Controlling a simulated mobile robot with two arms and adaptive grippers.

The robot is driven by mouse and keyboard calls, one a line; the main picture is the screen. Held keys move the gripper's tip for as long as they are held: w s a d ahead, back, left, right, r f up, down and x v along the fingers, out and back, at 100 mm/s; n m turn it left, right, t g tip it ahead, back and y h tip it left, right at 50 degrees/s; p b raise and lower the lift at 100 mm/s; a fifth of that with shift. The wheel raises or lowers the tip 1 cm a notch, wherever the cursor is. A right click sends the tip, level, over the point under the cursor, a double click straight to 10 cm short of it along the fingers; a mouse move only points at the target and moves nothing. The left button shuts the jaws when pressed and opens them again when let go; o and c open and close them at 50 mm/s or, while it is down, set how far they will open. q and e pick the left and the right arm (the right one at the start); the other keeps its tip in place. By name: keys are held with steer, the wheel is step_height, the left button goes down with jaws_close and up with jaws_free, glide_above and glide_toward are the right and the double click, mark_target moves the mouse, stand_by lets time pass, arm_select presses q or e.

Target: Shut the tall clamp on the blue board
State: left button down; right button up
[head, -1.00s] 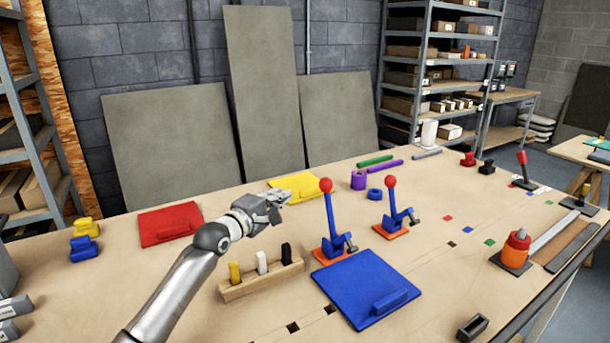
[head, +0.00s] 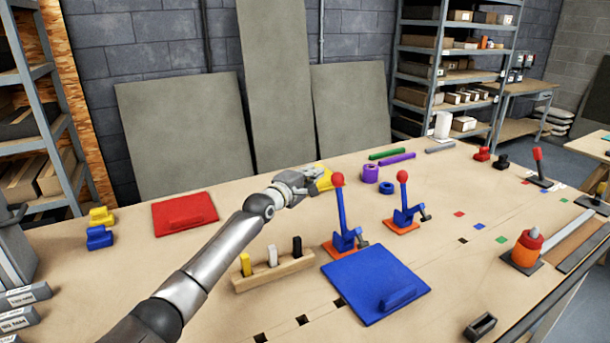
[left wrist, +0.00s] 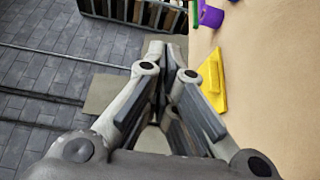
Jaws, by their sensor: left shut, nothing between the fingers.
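The blue board (head: 372,287) lies flat on the bench, with a raised block near its right edge. Just behind it stands a blue clamp (head: 344,222) on an orange base, its red-knobbed lever upright. A second similar clamp (head: 403,204) stands farther back right, lever also upright; it looks a little shorter. My left gripper (head: 314,192) is shut and empty, left of the nearer clamp's red knob in the picture and in front of the yellow board (head: 325,178). In the left wrist view its fingers (left wrist: 170,62) are together, with the yellow board (left wrist: 213,80) to their right. My right gripper is out of view.
A wooden holder (head: 285,278) with yellow, white and black pegs stands left of the blue board. A red board (head: 184,213) lies farther left. A purple roll (head: 371,174) and blue ring (head: 387,187) lie behind the clamps. An orange-and-red cylinder (head: 526,248) stands at right.

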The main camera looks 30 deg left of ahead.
arm_select(q)
steer(key=d+p, duration=0.1)
steer(key=s+d, duration=0.1)
steer(key=d, duration=0.1)
steer(key=shift+s+p, duration=0.2)
steer(key=shift+p, duration=0.2)
steer(key=shift+d+r, duration=0.1)
steer(key=s+d+r+m+t+h, duration=0.1)
steer(key=s+d+r+m+t, duration=0.1)
steer(key=s+d+m, duration=0.2)
steer(key=shift+s+d+m+t, duration=0.3)
steer(key=shift+d+m, duration=0.5)
steer(key=shift+d, duration=1)
steer(key=shift+r, duration=0.15)
